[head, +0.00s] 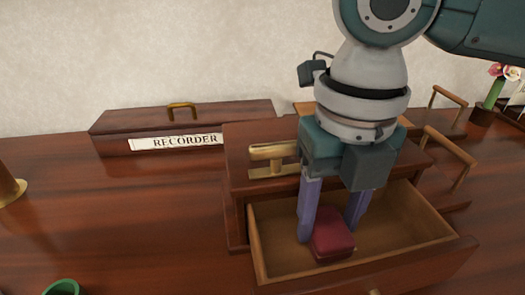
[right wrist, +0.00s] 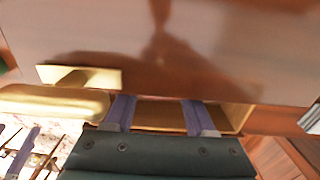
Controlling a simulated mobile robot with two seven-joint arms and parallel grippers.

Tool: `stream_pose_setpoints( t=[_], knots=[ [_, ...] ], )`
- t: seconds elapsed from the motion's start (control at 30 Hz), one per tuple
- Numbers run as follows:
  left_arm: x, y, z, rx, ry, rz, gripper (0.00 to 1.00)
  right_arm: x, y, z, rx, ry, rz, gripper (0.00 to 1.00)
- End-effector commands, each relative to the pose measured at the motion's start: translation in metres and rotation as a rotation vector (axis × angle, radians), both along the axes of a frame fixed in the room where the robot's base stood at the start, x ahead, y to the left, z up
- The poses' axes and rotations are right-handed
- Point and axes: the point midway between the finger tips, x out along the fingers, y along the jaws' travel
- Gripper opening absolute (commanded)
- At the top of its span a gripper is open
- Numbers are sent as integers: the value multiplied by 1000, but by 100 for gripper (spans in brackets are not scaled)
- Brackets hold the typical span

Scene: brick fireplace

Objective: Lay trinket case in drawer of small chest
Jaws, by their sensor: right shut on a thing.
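The trinket case (head: 333,242) is a small dark red box in the head view. My right gripper (head: 331,222) points down with its two purple fingers shut on the case. It holds the case within the opening of the pulled-out drawer (head: 410,226) of the small brown wooden chest (head: 236,160). I cannot tell whether the case touches the drawer floor. In the right wrist view the purple fingers of my right gripper (right wrist: 158,113) show, but I cannot make out the case there. My left gripper is not in view.
A long wooden box (head: 110,140) labelled "RECORDER" stands behind left of the chest. A brass-coloured object (head: 10,188) and a green cup-like object (head: 62,287) are at the left. A flower in a green vase (head: 494,93) stands at the far right. The surface left of the chest is mostly clear.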

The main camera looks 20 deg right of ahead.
Motion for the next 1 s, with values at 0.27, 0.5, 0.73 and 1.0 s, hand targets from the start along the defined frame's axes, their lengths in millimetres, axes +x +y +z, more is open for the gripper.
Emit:
stream_pose_setpoints(
  t=[0.27, 0.5, 0.73, 1.0],
  knots=[
    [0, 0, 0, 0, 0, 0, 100, 0, 0, -3, 0, 0, 0, 67],
    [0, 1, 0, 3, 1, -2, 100, 0, 0, -3, 0, 0, 0, 85],
    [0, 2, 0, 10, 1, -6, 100, 0, 0, 2, 0, -2, 0, 85],
    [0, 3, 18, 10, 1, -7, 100, 1, 1, 55, 1, -5, 1, 85]
  ],
)
